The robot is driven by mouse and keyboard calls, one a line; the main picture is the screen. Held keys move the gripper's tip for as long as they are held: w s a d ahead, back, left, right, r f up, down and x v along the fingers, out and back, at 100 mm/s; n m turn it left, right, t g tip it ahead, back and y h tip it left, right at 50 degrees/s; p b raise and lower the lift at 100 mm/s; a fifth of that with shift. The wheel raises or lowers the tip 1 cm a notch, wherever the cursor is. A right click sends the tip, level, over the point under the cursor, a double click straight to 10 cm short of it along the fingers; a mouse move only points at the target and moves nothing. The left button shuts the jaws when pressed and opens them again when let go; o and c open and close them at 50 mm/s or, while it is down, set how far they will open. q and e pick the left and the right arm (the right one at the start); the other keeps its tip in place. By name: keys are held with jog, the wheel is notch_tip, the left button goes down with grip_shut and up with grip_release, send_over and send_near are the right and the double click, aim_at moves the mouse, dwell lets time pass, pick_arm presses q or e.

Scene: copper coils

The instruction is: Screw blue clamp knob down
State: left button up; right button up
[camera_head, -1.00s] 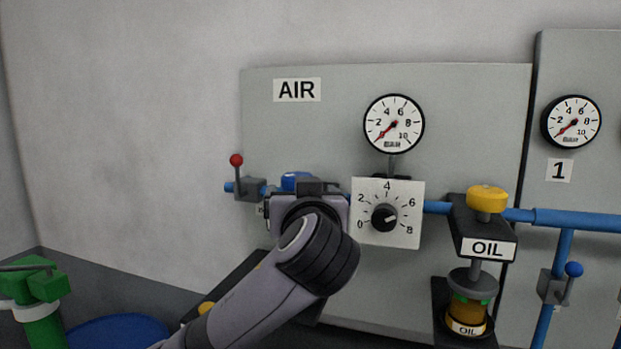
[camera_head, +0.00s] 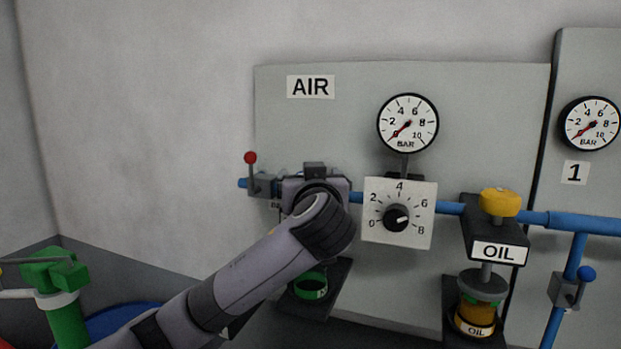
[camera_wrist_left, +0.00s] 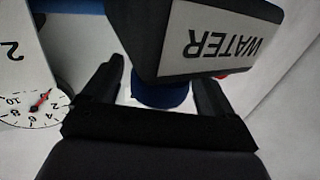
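The blue clamp knob (camera_wrist_left: 163,95) shows in the left wrist view, partly covered by a dark block with an upside-down WATER label (camera_wrist_left: 225,45). My left gripper (camera_wrist_left: 160,78) has its two black fingers apart, one on each side of the knob. A pale gap shows between the knob and the left-hand finger; the right-hand finger is very close to it, and I cannot tell if they touch. In the head view my left gripper (camera_head: 315,185) is at the AIR panel, left of the dial; my own wrist hides its fingers and the knob. My right gripper is out of view.
The white dial plate (camera_head: 410,235) is just right of my wrist. The yellow knob (camera_head: 499,202) and OIL unit (camera_head: 495,252) stand farther right. A red-tipped lever (camera_head: 251,160) is on the left. A green-ringed cup (camera_head: 311,287) sits below my wrist.

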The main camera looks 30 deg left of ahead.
pick_arm(q)
jog(key=c, duration=0.9)
